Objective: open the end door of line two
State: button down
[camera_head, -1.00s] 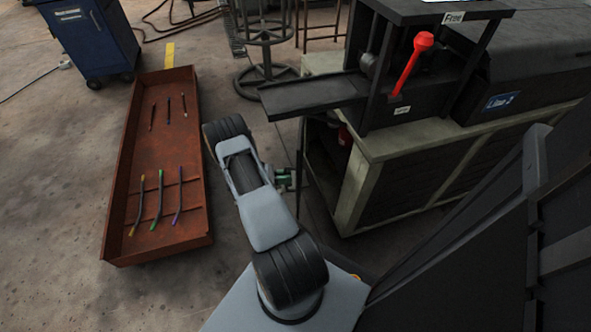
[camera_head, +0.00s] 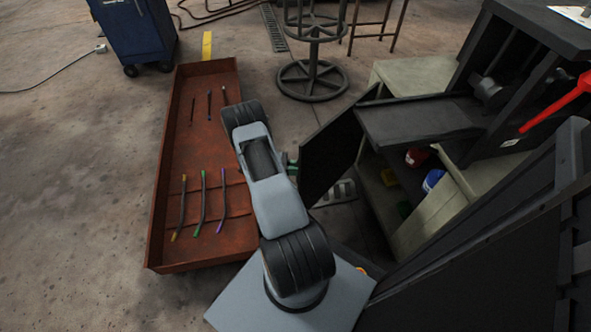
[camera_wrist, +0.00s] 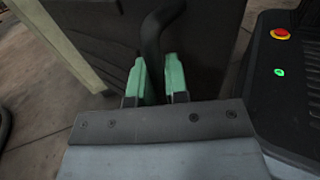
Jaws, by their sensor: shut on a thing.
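The end door (camera_head: 332,153) is a flat dark panel standing out at an angle from the end of the pale-framed machine cabinet (camera_head: 434,217). The cabinet's end is open, and its inside shows past the door. My gripper (camera_head: 292,166) is at the door's left edge in the head view, with my arm hiding part of it. In the wrist view, my green gripper fingers (camera_wrist: 157,82) are shut on the dark curved door handle (camera_wrist: 155,36). The wrist view also shows the dark face of the door (camera_wrist: 105,42) behind the handle.
Red, yellow and blue things (camera_head: 433,181) sit inside the cabinet. A dark shelf (camera_head: 425,121) juts out above the door, near a red lever (camera_head: 553,102). A rusty tray (camera_head: 165,200) with several rods lies left of my arm. A round-based stand (camera_head: 313,82) is behind.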

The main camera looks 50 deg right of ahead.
jog(key=shift+w+d+r, duration=0.15)
jog(key=shift+d+r, duration=0.05)
jog(key=shift+d, duration=0.05)
jog(key=c, duration=1.4)
grip_release()
jog(key=shift+o, duration=1.3)
jog(key=shift+a+f, duration=0.1)
jog(key=shift+f, duration=0.05)
jog(key=p+v, duration=0.1)
jog(key=v, duration=1.2)
jog(key=shift+w+a, duration=0.2)
jog(key=shift+w, duration=0.15)
